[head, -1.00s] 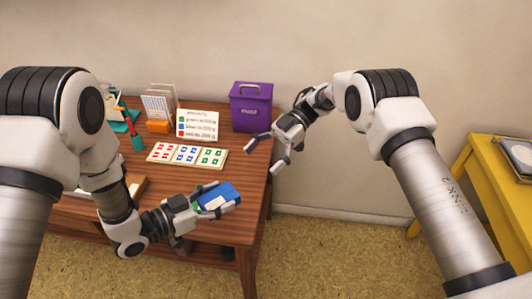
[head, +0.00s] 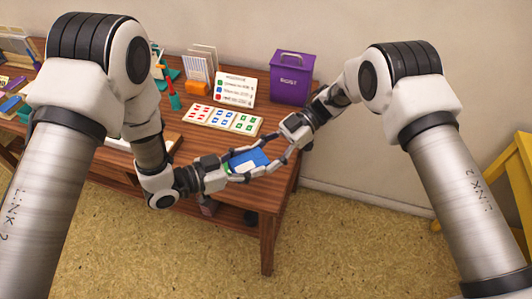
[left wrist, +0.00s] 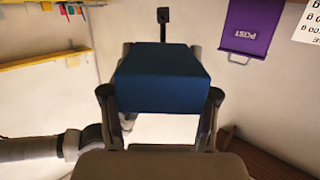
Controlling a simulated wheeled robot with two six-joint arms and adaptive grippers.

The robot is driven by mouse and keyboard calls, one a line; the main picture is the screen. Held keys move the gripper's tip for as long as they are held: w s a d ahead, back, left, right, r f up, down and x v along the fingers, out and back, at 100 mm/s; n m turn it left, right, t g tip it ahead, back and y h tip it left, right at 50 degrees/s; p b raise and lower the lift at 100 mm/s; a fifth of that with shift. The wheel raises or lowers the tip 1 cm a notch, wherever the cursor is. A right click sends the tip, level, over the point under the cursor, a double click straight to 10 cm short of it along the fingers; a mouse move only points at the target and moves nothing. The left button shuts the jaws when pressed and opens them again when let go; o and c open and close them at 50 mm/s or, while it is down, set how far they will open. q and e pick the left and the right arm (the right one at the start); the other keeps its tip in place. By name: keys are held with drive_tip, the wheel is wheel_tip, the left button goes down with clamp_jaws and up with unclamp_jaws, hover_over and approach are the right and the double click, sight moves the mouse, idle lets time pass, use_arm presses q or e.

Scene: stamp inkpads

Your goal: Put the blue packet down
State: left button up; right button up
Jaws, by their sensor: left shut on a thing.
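The blue packet (head: 250,159) is held above the front right part of the wooden table in the head view. It also fills the middle of the left wrist view (left wrist: 162,78). My left gripper (head: 243,165) is shut on it from the left, with a finger on each side. My right gripper (head: 270,157) reaches in from the upper right. Its fingers are apart at the packet's far end; whether they touch it is unclear. The packet's underside and part of its sides are hidden.
A card strip (head: 222,119) with red, blue and green marks lies on the table (head: 262,192). Behind it stand a sign card (head: 234,89) and a purple bin (head: 291,77). The table's right edge is close; floor lies beyond. A yellow table (head: 512,172) is far right.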

drive_tip(key=shift+o, duration=0.2)
drive_tip(key=shift+w+a, duration=0.15)
drive_tip(key=shift+w, duration=0.05)
drive_tip(key=o, duration=1.2)
drive_tip(key=shift+c, duration=0.2)
